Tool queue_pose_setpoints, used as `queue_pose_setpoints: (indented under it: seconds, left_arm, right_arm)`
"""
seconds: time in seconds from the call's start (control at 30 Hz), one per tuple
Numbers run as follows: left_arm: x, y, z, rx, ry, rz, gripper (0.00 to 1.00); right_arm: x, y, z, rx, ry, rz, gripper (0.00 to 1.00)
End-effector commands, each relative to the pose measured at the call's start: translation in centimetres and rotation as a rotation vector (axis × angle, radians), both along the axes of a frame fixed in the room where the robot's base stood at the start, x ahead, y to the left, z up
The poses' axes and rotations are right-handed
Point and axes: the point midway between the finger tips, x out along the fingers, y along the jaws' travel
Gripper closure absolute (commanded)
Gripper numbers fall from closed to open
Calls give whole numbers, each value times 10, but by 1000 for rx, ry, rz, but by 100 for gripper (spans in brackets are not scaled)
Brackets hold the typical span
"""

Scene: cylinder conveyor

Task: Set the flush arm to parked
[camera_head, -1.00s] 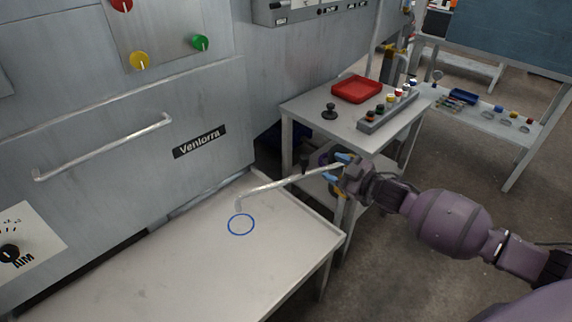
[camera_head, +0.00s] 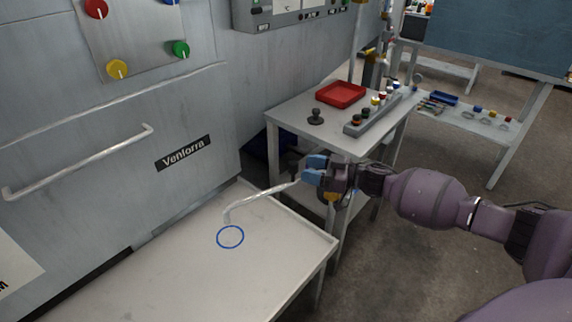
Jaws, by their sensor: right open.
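The flush arm appears to be a thin pale metal rod (camera_head: 262,197) above the grey-white worktop. Its left end bends down near a blue ring mark (camera_head: 230,237) on the worktop. Its right end reaches my right gripper (camera_head: 305,174). My right gripper has blue fingertips and comes in from the right. It is open, with its fingertips at the rod's right end; I cannot tell whether they touch it. How the rod is mounted is hidden. No marking for the parked position is readable. My left gripper is out of view.
A grey panel with a long handle (camera_head: 80,165) and a "Venlorra" plate (camera_head: 183,153) stands at left, with coloured knobs above. Behind my gripper, a side table holds a red tray (camera_head: 341,94), a black knob (camera_head: 315,116) and a button strip (camera_head: 372,114). Open floor lies at lower right.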

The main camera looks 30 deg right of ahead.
Motion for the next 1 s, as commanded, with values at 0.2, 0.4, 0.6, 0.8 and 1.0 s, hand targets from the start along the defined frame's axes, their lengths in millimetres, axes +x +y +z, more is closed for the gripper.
queue_pose_setpoints:
  seconds: [0.2,0.4,0.6,0.8,1.0]
  left_arm:
    - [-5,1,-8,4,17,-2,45]
    - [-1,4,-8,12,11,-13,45]
    - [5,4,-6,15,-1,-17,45]
    - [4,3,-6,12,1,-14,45]
    - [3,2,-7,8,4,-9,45]
  right_arm:
    - [28,27,-2,1,1,0,45]
    - [44,42,-2,0,1,-1,45]
    - [50,48,-1,-1,1,-1,45]
    - [50,48,0,-1,1,-1,45]
    - [50,48,0,-1,1,-1,68]
